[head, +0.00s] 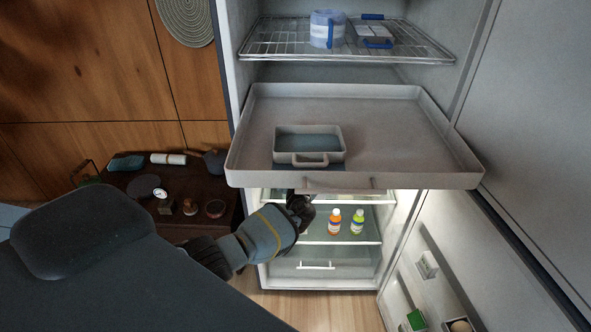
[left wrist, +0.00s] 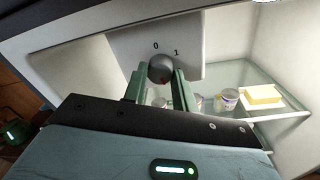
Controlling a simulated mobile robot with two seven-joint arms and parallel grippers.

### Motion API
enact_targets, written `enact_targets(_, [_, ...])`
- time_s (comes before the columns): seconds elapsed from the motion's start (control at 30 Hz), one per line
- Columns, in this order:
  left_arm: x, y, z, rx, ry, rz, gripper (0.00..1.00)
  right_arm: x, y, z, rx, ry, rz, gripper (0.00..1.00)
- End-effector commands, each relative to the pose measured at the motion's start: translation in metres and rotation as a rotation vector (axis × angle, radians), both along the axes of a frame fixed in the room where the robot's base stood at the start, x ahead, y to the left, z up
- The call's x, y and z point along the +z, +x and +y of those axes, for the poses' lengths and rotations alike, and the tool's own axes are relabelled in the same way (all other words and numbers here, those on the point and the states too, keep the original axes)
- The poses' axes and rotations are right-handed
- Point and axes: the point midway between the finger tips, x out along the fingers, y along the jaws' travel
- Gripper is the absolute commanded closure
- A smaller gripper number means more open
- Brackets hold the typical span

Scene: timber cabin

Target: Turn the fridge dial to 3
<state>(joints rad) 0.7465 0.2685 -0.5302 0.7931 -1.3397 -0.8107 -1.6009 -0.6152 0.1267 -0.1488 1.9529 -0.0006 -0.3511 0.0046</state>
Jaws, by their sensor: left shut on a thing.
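The fridge dial (left wrist: 161,66) is a grey round knob on a pale panel (left wrist: 188,42) inside the fridge, in the left wrist view. The marks 0 and 1 show above it; no 3 is visible and I cannot read where the dial points. My left gripper (left wrist: 157,80) has its two green fingers on either side of the dial, shut on it. In the head view my left gripper (head: 302,203) reaches in beneath the pulled-out tray, which hides the dial there. My right gripper is not in view.
The wide tray (head: 400,130) juts out above my left gripper, holding a grey bin (head: 308,160). A wire rack (head: 280,50) is above. An orange bottle (head: 335,222) and a green bottle (head: 357,222) stand below. The fridge door (head: 450,230) is open at right; a dark cabinet (head: 130,180) stands left.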

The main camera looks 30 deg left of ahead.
Motion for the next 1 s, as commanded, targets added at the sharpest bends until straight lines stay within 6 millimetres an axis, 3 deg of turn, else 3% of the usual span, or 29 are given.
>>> enact_targets(0.4, [-0.0001, -0.0002, 0.0002, 0.001, 0.171, 0.104, 0.95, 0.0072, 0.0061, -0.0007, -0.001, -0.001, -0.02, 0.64])
enact_targets(0.97, [-0.0012, -0.0005, 0.0002, 0.0, 0.195, 0.121, 0.95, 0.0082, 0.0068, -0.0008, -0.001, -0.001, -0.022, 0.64])
enact_targets(1.0, [-0.0012, -0.0005, 0.0002, 0.0, 0.195, 0.121, 0.7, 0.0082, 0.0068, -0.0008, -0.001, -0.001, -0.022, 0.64])
